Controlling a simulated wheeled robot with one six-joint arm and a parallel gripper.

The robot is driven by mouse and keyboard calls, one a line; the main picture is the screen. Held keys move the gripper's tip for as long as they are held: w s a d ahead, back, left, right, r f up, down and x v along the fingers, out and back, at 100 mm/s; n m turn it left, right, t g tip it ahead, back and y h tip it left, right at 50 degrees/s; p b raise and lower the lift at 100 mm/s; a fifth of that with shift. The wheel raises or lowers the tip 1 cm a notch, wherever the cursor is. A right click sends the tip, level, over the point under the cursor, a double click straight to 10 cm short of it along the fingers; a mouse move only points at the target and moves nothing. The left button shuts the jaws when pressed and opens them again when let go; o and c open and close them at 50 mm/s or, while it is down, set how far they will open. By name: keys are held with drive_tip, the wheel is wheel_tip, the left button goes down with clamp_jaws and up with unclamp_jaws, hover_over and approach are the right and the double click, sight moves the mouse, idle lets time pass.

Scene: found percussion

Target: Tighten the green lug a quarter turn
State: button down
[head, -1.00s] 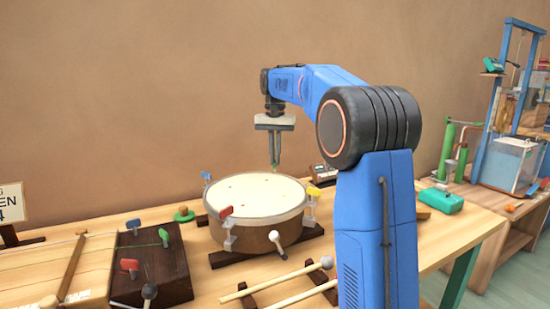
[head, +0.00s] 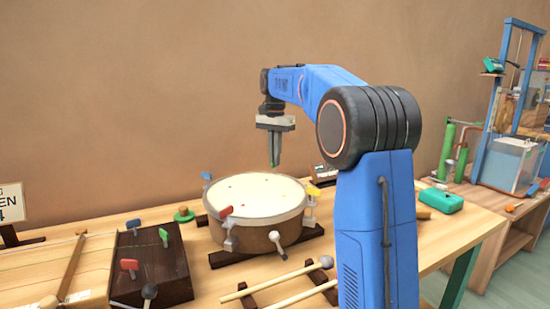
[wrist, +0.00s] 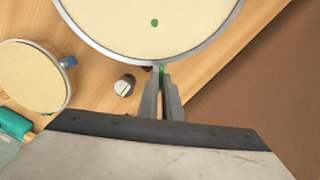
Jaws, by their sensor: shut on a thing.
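The drum (head: 255,193) stands on the bench with a cream head and a wooden shell. Red (head: 226,211), yellow (head: 313,191) and blue (head: 206,176) lugs show around its rim. My gripper (head: 274,163) points down at the drum's far rim. In the wrist view, my gripper (wrist: 163,72) is shut with a bit of the green lug (wrist: 162,69) between its fingertips, right at the rim of the drum (wrist: 150,44). Most of the green lug is hidden by the fingers and the drum.
A dark box (head: 150,262) with red and green pegs sits left of the drum. Mallets (head: 275,283) lie in front. The wrist view shows a smaller round drum (wrist: 30,78) and a metal cylinder (wrist: 124,85) nearby. A teal case (head: 440,201) lies at right.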

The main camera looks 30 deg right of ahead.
drive_tip(key=c, duration=1.9)
unclamp_jaws()
drive_tip(key=shift+c, duration=0.2)
wheel_tip(320, 180, up, 17)
drive_tip(key=shift+r, duration=0.2)
drive_tip(key=shift+s, duration=0.1)
